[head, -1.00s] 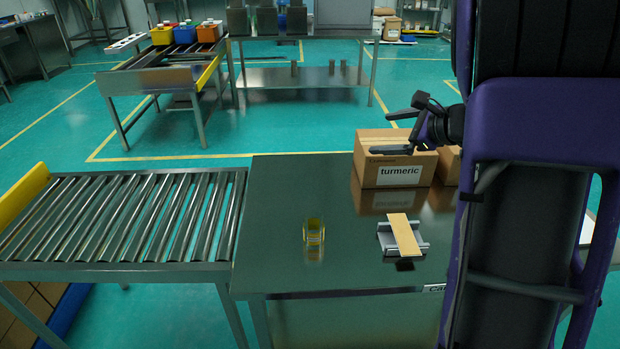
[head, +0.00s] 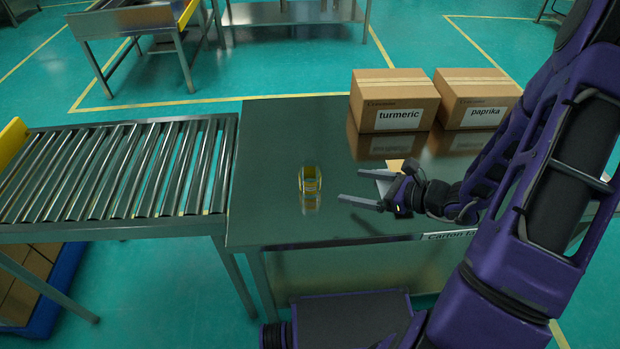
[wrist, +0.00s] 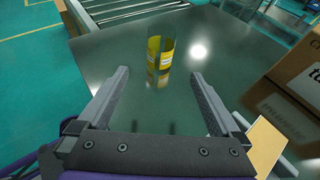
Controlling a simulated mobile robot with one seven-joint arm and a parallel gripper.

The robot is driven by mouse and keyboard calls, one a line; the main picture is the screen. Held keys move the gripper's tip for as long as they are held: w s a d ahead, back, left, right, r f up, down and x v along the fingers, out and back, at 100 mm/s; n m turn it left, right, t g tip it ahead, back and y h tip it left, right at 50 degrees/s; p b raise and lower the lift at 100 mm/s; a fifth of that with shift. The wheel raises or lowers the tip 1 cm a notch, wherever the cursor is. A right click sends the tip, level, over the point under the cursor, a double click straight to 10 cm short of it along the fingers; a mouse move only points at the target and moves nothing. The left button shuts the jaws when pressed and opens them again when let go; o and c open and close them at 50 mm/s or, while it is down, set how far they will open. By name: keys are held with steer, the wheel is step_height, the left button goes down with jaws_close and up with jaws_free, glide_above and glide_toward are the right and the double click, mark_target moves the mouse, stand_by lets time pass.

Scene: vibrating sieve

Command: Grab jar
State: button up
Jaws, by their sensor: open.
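The jar (head: 310,180) is a small clear jar with a yellow label, standing upright on the dark metal table (head: 270,225). In the wrist view the jar (wrist: 160,52) is ahead of the fingertips, roughly centred between the two fingers. My gripper (head: 348,186) is open and empty, to the right of the jar and apart from it, with its fingers pointing left toward it. In the wrist view the gripper (wrist: 158,73) shows a wide clear gap between its fingers.
A turmeric carton (head: 394,101) and a paprika carton (head: 477,98) stand at the table's back right. A roller conveyor (head: 115,170) adjoins the table's left side. A tan-topped holder (wrist: 267,145), partly hidden in the head view, lies right of my gripper. The tabletop around the jar is clear.

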mark_target(318, 178)
steer(key=b+x, duration=0.1)
steer(key=x, duration=0.7)
steer(key=shift+w+a+f, duration=0.1)
steer(key=shift+f, duration=0.15)
steer(key=shift+r+x, duration=0.15)
steer(key=shift+x, duration=1.4)
steer(key=shift+r+x, duration=0.15)
steer(key=shift+x, duration=1.35)
steer(key=shift+w+a, duration=0.1)
steer(key=shift+c, duration=0.2)
steer(key=c, duration=1.4)
